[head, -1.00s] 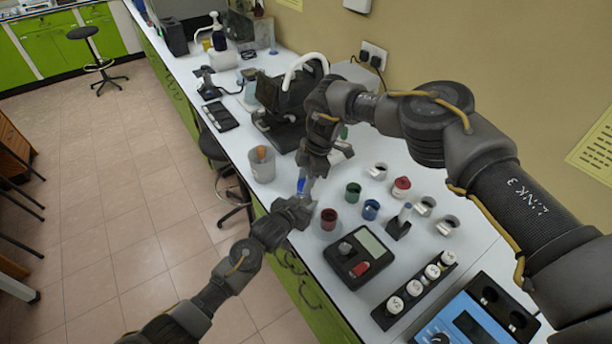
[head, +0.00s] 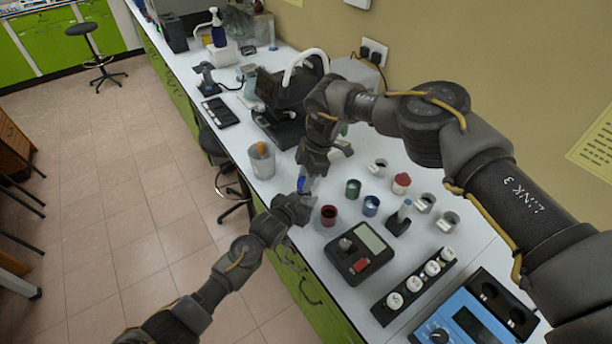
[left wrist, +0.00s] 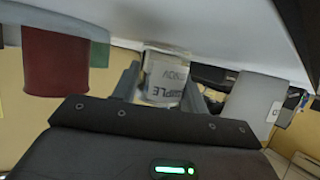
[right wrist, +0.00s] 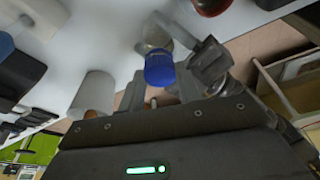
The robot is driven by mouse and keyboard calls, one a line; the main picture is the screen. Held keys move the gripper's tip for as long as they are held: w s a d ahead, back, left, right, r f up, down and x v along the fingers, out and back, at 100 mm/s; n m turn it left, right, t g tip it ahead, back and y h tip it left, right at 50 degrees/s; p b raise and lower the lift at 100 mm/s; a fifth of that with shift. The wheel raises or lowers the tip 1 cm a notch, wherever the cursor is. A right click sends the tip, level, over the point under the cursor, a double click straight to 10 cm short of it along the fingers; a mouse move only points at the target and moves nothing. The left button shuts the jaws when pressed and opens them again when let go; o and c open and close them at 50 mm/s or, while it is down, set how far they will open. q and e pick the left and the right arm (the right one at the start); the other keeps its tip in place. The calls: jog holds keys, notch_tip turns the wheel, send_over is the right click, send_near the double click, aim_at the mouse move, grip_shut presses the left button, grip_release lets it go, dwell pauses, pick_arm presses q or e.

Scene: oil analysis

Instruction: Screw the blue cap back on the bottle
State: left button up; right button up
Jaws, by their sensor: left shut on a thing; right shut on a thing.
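The blue cap (head: 303,186) is between my two grippers at the front edge of the bench. It also shows in the right wrist view (right wrist: 160,69). My right gripper (head: 308,176) comes from above and is shut on the cap. The bottle, clear with a white "SAMPLE" label (left wrist: 166,77), sits between the fingers of my left gripper (head: 299,205), which is shut on it from the side. The right wrist view shows the cap against the end of the bottle (right wrist: 154,38). Whether the threads are engaged cannot be told.
Red (head: 328,215), green (head: 353,188) and blue (head: 371,205) cups stand just right of the grippers. A black meter (head: 359,254) is in front. A grey beaker (head: 262,162) stands left, near the bench edge. A black instrument (head: 280,110) stands behind.

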jog(key=shift+f, duration=0.15)
jog(key=shift+s+f+m, duration=0.15)
jog(key=shift+m, duration=0.65)
jog(key=m, duration=0.2)
jog(key=m+t, duration=0.1)
jog(key=m, duration=0.1)
jog(key=shift+s+a+m, duration=0.1)
jog(key=shift+s+m, duration=0.1)
jog(key=shift+m, duration=0.1)
jog(key=m+t, duration=0.1)
jog(key=m, duration=0.3)
jog(key=shift+m+t, duration=0.4)
jog(key=m+h, duration=0.1)
jog(key=m, duration=0.1)
jog(key=shift+m, duration=0.3)
jog(key=m, duration=0.3)
jog(key=m+t+h, duration=0.1)
jog(key=shift+a+m, duration=0.25)
jog(key=shift+m, duration=0.15)
jog(key=m+h, duration=0.1)
jog(key=m, duration=0.3)
jog(key=shift+h, duration=0.3)
jog(key=m, duration=0.3)
jog(key=shift+m+h, duration=0.4)
